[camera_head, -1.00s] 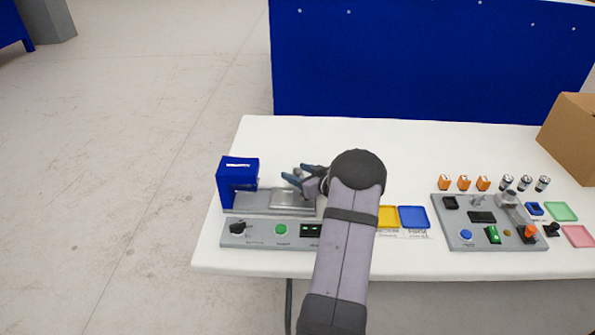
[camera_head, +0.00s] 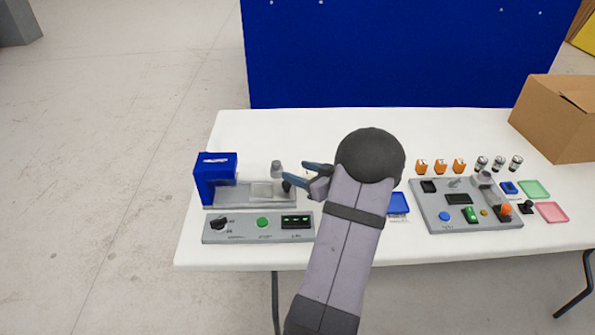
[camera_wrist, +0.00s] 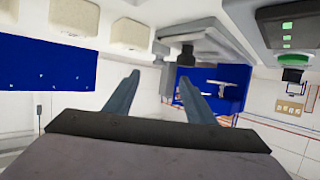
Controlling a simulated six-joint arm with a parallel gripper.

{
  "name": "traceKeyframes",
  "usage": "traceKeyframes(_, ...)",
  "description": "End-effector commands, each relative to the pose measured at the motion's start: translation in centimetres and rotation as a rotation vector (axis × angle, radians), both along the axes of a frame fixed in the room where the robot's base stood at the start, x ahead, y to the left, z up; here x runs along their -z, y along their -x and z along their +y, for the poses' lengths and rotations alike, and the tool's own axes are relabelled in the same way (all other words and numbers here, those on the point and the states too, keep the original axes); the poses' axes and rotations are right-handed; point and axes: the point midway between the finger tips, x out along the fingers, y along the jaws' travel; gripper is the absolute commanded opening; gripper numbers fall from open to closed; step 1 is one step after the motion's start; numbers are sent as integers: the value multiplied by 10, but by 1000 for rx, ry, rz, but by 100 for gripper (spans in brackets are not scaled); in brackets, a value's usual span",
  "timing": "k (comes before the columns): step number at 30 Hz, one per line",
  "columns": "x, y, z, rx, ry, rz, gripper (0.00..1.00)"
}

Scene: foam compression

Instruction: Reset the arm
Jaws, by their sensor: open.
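My gripper (camera_head: 295,173) is open and empty. In the head view its two fingers point left, near the right end of the foam press's grey base (camera_head: 225,196). A small grey cylinder (camera_head: 277,168) stands just left of the fingertips. The press has a blue housing (camera_head: 214,176) at its left end and a pale plate (camera_head: 262,190) on the base. In the wrist view the two spread fingers (camera_wrist: 158,78) have nothing between them, and the blue housing (camera_wrist: 232,88) shows beyond the right finger. My forearm hides part of the table.
A control panel (camera_head: 257,237) with a knob and green button lies in front of the press. A second panel (camera_head: 470,222), small orange and silver parts, coloured trays and a cardboard box (camera_head: 555,120) are on the right. A blue tray (camera_head: 398,203) sits beside my arm.

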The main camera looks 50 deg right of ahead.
Motion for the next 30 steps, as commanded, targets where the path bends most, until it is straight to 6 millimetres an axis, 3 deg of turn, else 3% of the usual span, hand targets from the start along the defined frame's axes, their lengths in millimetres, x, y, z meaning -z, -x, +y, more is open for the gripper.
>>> traceKeyframes(13,-4,-7,-1,13,19,12,50)
traceKeyframes(17,-18,-24,-4,56,67,45,50)
traceKeyframes(21,-46,-54,-2,149,141,110,50)
traceKeyframes(26,-85,-79,24,276,179,203,50)
traceKeyframes(30,-110,-85,71,353,143,298,50)
